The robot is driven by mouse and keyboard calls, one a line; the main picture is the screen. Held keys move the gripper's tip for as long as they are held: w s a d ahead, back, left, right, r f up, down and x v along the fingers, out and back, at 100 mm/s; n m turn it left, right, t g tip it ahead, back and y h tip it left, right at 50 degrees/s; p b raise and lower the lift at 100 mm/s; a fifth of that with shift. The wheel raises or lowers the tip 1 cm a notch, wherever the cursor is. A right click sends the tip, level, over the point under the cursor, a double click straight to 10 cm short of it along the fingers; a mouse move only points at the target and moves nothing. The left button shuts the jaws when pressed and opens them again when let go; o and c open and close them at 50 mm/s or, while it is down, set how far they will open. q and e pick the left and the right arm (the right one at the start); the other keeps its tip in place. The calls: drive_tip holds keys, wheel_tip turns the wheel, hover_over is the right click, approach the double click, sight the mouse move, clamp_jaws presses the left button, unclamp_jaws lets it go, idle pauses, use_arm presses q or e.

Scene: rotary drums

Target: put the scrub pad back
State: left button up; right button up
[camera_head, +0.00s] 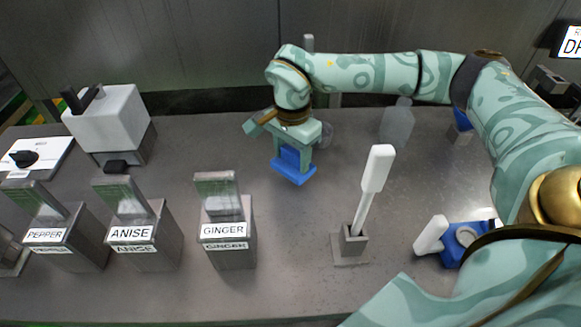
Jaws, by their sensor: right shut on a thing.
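My right gripper (293,148) is shut on a blue piece with a flat, wide foot, which looks like the scrub pad (293,173). The gripper points down, and the pad is low over the middle of the grey table; I cannot tell whether it touches the top. My left gripper is not in view.
Bins labelled PEPPER (62,245), ANISE (148,240) and GINGER (228,240) stand at the left front. A white-handled tool stands in a metal holder (350,243). A blue and white device (452,243) is at right. A white box (108,117) is at back left.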

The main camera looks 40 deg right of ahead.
sight(292, 164)
wheel_tip(292, 164, down, 4)
drive_tip(key=shift+r+b, duration=0.1)
drive_tip(key=shift+b, duration=0.5)
drive_tip(key=o, duration=1)
drive_tip(key=shift+c, duration=0.2)
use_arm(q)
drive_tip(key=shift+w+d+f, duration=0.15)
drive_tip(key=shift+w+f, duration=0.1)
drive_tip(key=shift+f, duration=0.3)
use_arm(e)
wheel_tip(292, 164, up, 12)
drive_tip(key=p, duration=0.4)
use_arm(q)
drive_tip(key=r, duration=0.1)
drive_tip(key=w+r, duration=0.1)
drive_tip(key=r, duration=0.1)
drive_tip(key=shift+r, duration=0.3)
